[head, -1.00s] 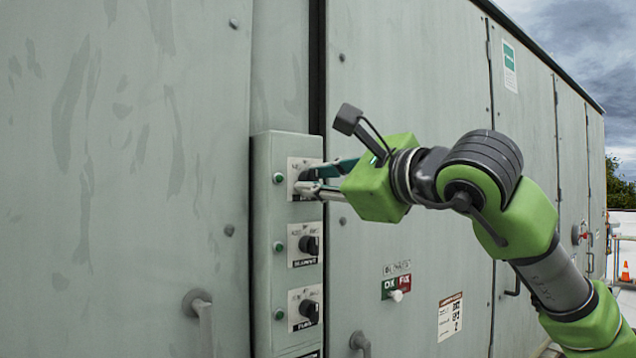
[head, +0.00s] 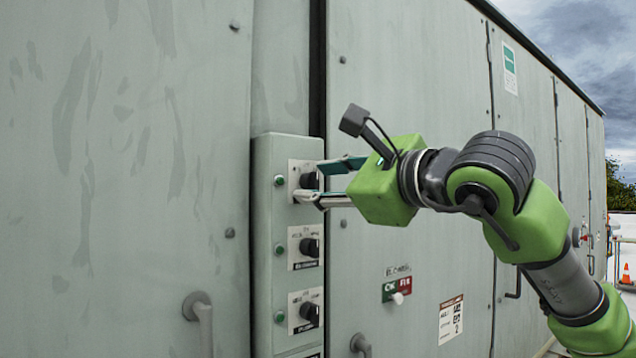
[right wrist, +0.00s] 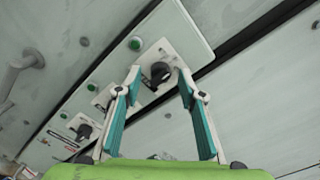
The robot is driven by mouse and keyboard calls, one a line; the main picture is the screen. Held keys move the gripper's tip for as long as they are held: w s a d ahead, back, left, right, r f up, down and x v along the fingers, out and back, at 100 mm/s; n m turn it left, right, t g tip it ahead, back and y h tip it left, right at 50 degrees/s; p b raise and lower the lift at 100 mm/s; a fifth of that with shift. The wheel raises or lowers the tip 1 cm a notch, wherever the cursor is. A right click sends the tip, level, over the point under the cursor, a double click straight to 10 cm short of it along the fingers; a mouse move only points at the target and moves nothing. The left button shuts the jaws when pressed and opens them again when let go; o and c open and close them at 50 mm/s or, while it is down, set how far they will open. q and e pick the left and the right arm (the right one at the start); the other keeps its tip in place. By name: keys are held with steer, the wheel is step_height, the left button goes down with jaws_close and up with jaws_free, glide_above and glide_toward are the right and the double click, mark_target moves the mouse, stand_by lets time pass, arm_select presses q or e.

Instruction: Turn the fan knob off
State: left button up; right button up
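The control box (head: 268,240) is a narrow grey-green panel on the cabinet wall, with a column of black rotary knobs, each beside a green indicator. The top knob (head: 308,181) sits on a white label plate too small to read, so I cannot confirm it is the fan knob. My right gripper (head: 308,181) is open just in front of it. In the right wrist view the top knob (right wrist: 158,73) shows between and beyond the spread fingertips (right wrist: 159,74), with no clear contact. The knob's exact setting cannot be read. My left gripper is not in view.
A middle knob (head: 309,247) and a lower knob (head: 309,313) sit below on the same box. A red and green switch plate (head: 396,288) is to the right. Door handles (head: 199,310) project at lower left and bottom. The wall around is mostly flat.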

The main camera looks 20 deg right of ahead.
steer(key=v, duration=1.1)
